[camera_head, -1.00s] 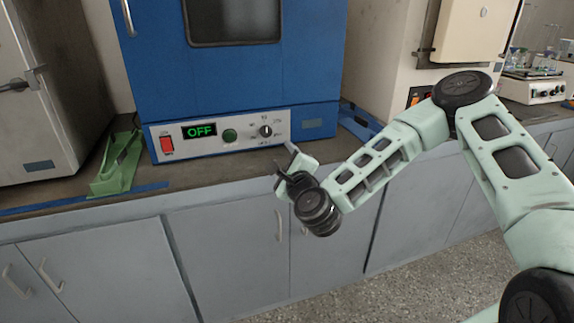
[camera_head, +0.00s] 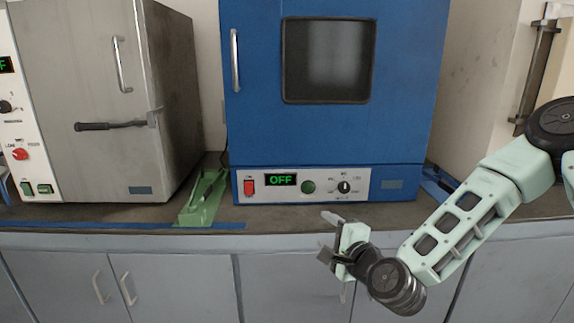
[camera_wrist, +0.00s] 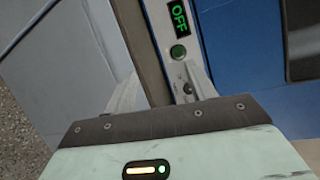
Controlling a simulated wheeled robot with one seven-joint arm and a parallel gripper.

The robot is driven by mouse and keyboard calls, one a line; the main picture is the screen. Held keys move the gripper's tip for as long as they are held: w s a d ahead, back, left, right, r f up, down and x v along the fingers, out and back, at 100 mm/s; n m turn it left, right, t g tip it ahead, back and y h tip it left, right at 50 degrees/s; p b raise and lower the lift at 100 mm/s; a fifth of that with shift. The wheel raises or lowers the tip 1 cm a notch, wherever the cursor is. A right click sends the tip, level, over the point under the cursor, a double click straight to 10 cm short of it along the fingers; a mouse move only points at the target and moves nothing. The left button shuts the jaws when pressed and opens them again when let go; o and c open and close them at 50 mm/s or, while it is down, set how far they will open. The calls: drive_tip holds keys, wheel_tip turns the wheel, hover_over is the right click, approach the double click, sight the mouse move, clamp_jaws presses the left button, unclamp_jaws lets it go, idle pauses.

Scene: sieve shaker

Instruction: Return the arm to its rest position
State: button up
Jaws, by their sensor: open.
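My pale green arm reaches in from the right edge in the head view. My gripper (camera_head: 328,237) is open and empty, in front of the counter edge and below the blue oven (camera_head: 400,90). Its two fingers are spread apart and touch nothing that I can see. In the wrist view my gripper (camera_wrist: 165,88) shows both fingers apart, with the oven's control panel (camera_wrist: 172,50) beyond them. The panel also shows in the head view (camera_head: 222,186), with a green OFF display (camera_head: 281,180), a red switch and a knob. The oven door is shut.
A grey oven (camera_head: 90,100) with a lever handle stands at the left. A green bracket-like object (camera_head: 203,197) sits on the counter (camera_head: 290,215) between the ovens. Grey cabinets (camera_head: 190,285) with handles lie below. A beige unit (camera_head: 490,70) stands at the right.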

drive_tip(key=s+a+r+n+g+y+p, duration=0.1)
drive_tip(key=s+a+n+g+p, duration=0.1)
drive_tip(key=s+a+n+g, duration=0.35)
drive_tip(key=s+a+r+n+g+y+p, duration=0.1)
drive_tip(key=s+a+n+g+p, duration=0.1)
drive_tip(key=s+n+g, duration=0.4)
drive_tip(key=s+d+r+n+g+h+p, duration=0.1)
drive_tip(key=s+d+r+n+h, duration=0.1)
drive_tip(key=s, duration=0.5)
drive_tip(key=s+d+r+n+g+h+p, duration=0.1)
drive_tip(key=s+d+r+n+h+p, duration=0.1)
drive_tip(key=s+d+r+n, duration=0.3)
drive_tip(key=s+d+r+n+g+h+p, duration=0.1)
drive_tip(key=s+d+r+n+h+p, duration=0.1)
drive_tip(key=s+r+n, duration=0.3)
drive_tip(key=s+d+h, duration=0.1)
drive_tip(key=s, duration=0.3)
drive_tip(key=shift+d+g, duration=0.15)
drive_tip(key=shift+g, duration=0.2)
drive_tip(key=shift+s, duration=0.15)
